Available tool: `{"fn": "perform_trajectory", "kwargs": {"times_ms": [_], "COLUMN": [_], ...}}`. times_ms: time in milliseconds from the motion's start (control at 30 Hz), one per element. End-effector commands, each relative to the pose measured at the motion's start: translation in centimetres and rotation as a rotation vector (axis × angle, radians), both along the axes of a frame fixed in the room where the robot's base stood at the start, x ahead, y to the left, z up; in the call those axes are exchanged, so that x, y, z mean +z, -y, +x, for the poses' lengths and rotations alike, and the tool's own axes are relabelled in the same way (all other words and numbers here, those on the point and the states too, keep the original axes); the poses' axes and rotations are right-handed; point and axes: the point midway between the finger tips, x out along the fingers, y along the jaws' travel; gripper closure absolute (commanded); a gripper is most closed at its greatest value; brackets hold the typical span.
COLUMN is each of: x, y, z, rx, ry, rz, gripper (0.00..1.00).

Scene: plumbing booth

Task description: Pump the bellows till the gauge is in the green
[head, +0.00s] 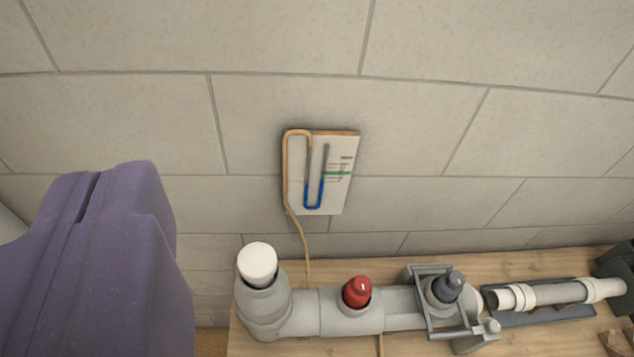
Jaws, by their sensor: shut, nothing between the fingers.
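The gauge (337,192) is a U-tube on a white board on the wall, with blue liquid in its lower part. The blue tops in both arms look nearly level, a little below the green mark (337,173). A tan hose (301,237) runs from the gauge down behind the grey pipe. No bellows can be clearly made out; a short piece of hose shows below the red fitting at the bottom edge. My purple gripper (98,185) fills the lower left, close to the camera, shut and empty, apart from the gauge and the pipe.
A grey pipe (300,312) lies on the wooden bench (520,262), with a white cap (258,263), a red fitting (357,291) and a dark grey plug (448,287) in a metal frame (432,270). A white tube (560,293) lies to the right. The wall above is clear.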

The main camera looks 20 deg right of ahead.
Motion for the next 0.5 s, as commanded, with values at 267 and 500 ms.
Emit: {"fn": "perform_trajectory", "kwargs": {"times_ms": [267,500], "x": [-1.6,-2.8], "y": [0.0,0.0], "z": [0.0,0.0], "rx": [0.000,0.000], "ry": [0.000,0.000], "rz": [0.000,0.000], "gripper": [1.00,1.00]}}
